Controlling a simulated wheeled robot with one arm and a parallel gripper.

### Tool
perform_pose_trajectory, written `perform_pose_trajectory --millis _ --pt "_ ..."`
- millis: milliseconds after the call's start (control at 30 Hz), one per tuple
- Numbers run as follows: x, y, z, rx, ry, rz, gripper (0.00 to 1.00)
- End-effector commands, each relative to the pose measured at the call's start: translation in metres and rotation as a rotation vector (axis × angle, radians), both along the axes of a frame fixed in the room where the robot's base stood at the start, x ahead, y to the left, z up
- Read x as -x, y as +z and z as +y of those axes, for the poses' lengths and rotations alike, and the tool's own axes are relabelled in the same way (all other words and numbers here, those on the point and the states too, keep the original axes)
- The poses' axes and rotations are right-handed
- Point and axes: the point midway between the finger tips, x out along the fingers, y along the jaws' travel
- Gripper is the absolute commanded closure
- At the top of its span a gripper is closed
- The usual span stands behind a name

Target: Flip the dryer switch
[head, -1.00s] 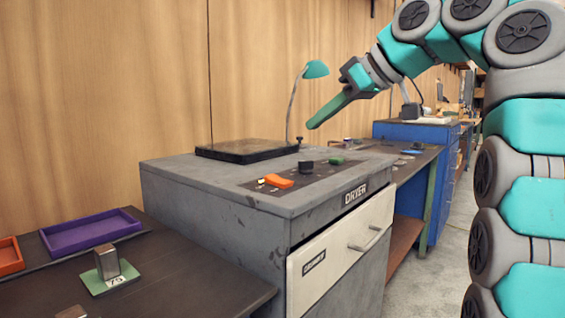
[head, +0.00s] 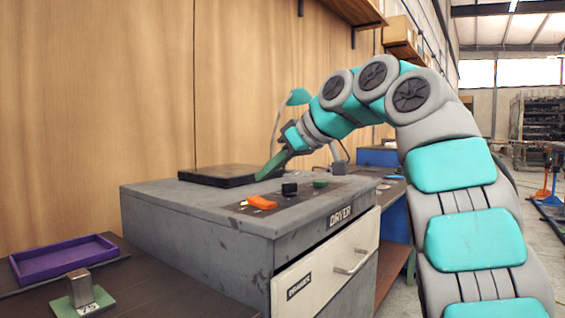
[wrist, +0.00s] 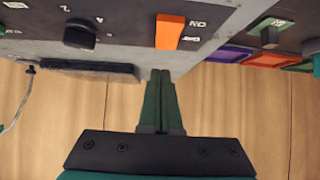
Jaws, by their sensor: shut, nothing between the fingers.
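The dryer (head: 190,215) is a scuffed grey cabinet labelled DRYER, with a dark control panel (head: 325,192) on its top. An orange rocker switch (head: 262,202) sits at the panel's left end; in the wrist view the orange switch (wrist: 169,32) lies just beyond my fingertips, slightly right of them. A black knob (head: 289,188) and a green switch (head: 320,183) sit farther along. My gripper (head: 260,178) has long green fingers, shut and empty, pointing down-left behind the panel. The wrist view shows the closed fingers (wrist: 161,72) apart from the switch.
A black plate (head: 215,177) lies on the cabinet top beside my fingertips, with a teal lamp (head: 299,97) behind. A purple tray (head: 60,262) and a metal block (head: 80,288) on a green pad stand on the left bench. The wooden wall is close behind.

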Motion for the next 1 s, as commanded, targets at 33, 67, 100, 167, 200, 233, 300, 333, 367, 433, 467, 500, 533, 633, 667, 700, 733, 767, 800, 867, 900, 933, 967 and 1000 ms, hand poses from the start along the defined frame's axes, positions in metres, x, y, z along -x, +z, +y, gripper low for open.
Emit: perform_pose_trajectory --millis 33,67,100,167,200,233,300,333,367,433,467,500,533,633,667,700,733,767,800,867,900,933,967,1000 --pt "0.0 -0.007 -0.002 -0.001 -0.005 -0.001 1.0" --pt "0.0 -0.009 -0.001 -0.001 -0.006 -0.002 1.0" --pt "0.0 -0.012 -0.001 -0.001 -0.005 -0.004 1.0" --pt "0.0 -0.018 0.0 -0.001 -0.007 -0.002 1.0" --pt "0.0 -0.02 0.001 0.0 -0.004 -0.001 1.0" --pt "0.0 -0.022 0.001 0.001 -0.003 -0.001 1.0" --pt "-0.001 -0.026 0.002 0.0 -0.002 -0.002 1.0" --pt "-0.001 -0.028 0.002 0.0 -0.002 -0.002 1.0" --pt "-0.001 -0.029 0.002 -0.001 -0.002 -0.001 1.0" --pt "-0.002 -0.032 0.002 -0.001 -0.003 0.0 1.0" --pt "-0.002 -0.032 0.002 -0.002 -0.003 -0.001 1.0" --pt "-0.002 -0.033 0.002 -0.001 -0.002 -0.002 1.0" --pt "-0.002 -0.033 0.002 -0.001 -0.002 -0.002 1.0" --pt "-0.002 -0.033 0.002 -0.001 -0.002 -0.003 1.0" --pt "-0.002 -0.033 0.002 -0.001 -0.002 -0.003 1.0" --pt "-0.002 -0.033 0.002 -0.001 -0.002 -0.003 1.0" --pt "-0.002 -0.033 0.002 -0.001 -0.002 -0.003 1.0" --pt "-0.002 -0.033 0.002 -0.001 -0.002 -0.003 1.0" --pt "-0.002 -0.033 0.002 -0.001 -0.002 -0.003 1.0" --pt "-0.002 -0.033 0.002 -0.001 -0.002 -0.003 1.0" --pt "-0.002 -0.033 0.002 -0.001 -0.002 -0.004 1.0" --pt "-0.002 -0.033 0.003 -0.001 -0.001 -0.003 1.0" --pt "-0.002 -0.034 0.004 -0.001 -0.001 -0.003 1.0" --pt "-0.002 -0.034 0.007 -0.001 0.0 -0.004 1.0"
